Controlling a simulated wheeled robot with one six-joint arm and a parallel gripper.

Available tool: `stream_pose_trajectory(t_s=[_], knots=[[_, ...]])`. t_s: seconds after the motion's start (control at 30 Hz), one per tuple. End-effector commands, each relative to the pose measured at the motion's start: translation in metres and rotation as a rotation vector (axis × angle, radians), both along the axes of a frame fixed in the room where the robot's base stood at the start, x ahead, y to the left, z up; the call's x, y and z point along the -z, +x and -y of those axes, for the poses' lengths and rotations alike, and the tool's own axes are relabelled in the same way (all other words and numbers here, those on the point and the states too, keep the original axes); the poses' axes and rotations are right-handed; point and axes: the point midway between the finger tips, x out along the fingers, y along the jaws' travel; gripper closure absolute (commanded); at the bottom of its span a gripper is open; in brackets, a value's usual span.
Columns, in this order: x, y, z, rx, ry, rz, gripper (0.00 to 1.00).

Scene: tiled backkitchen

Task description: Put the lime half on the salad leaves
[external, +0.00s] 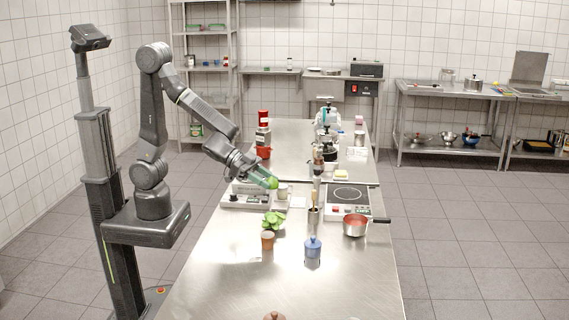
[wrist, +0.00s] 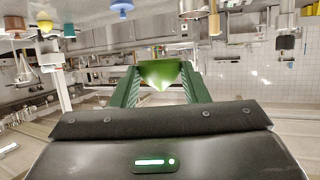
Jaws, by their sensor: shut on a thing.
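My gripper (external: 265,179) is shut on the lime half (external: 273,183), a bright green piece held at the fingertips above the steel table. In the wrist view the lime half (wrist: 162,73) sits between the two green fingers, with a pointed end showing. The salad leaves (external: 273,220) are a green leafy bunch on the table, nearer the camera than my gripper and apart from it. What the leaves rest on is hard to make out.
A terracotta cup (external: 268,241) stands just in front of the leaves. A blue pot (external: 313,247) and a red-filled saucepan (external: 355,226) stand to the right. A hob (external: 348,195) and a white appliance (external: 245,196) lie near my gripper. The table's front is mostly clear.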

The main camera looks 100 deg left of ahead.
Motion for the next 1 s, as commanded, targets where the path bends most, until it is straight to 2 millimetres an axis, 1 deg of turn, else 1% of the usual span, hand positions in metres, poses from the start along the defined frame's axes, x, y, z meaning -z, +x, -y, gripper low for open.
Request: stream_pose_trajectory(t_s=[0.07, 0.23, 0.3, 0.47, 0.63, 0.73, 1.0], knots=[[0.012, 0.003, -0.004, -0.014, -0.001, -0.003, 0.81], [0.046, 0.003, -0.004, -0.016, -0.002, -0.008, 0.81], [0.055, 0.003, -0.004, -0.016, -0.001, -0.005, 0.81], [0.067, 0.003, -0.004, -0.014, -0.001, -0.005, 0.81], [0.092, 0.003, -0.004, -0.015, -0.002, -0.006, 0.81], [0.098, 0.003, -0.003, -0.014, -0.002, -0.004, 0.81], [0.098, 0.003, -0.003, -0.013, -0.001, -0.001, 0.81]])
